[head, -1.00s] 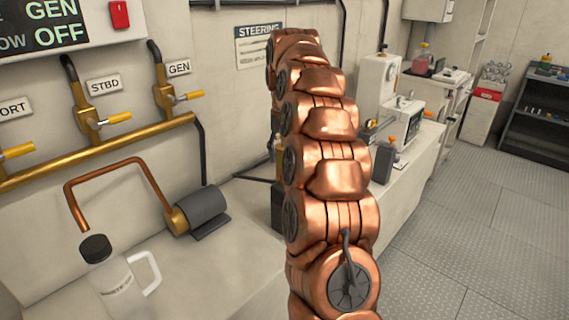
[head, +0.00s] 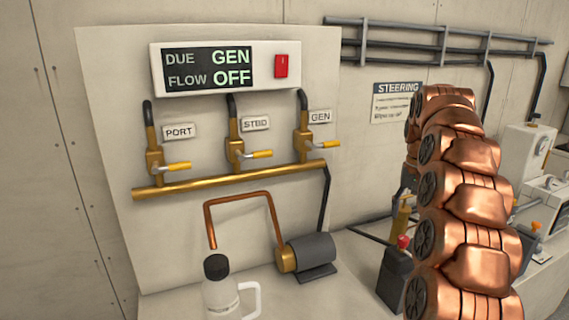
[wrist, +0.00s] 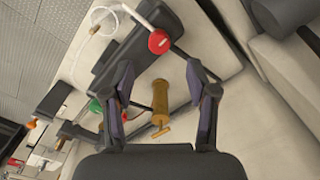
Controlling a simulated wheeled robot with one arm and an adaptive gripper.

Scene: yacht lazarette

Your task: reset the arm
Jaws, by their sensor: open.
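My copper-coloured arm stands at the right of the head view, rising from the bottom edge. My gripper (wrist: 160,118) shows in the wrist view with its two dark fingers spread apart. It is open with nothing between the fingertips that I can see it touching. Below and beyond the fingers are a brass cylinder with a T-handle (wrist: 160,103) and a dark box with a red knob (wrist: 158,42). In the head view the gripper itself is hidden or out of frame.
A panel (head: 226,68) reads DUE GEN, FLOW OFF. Below it, several yellow-handled valves sit on a brass pipe (head: 230,180). A white jug with a black cap (head: 220,292) and a grey motor (head: 312,252) stand on the bench. A dark red-knobbed container (head: 394,275) stands close to my arm.

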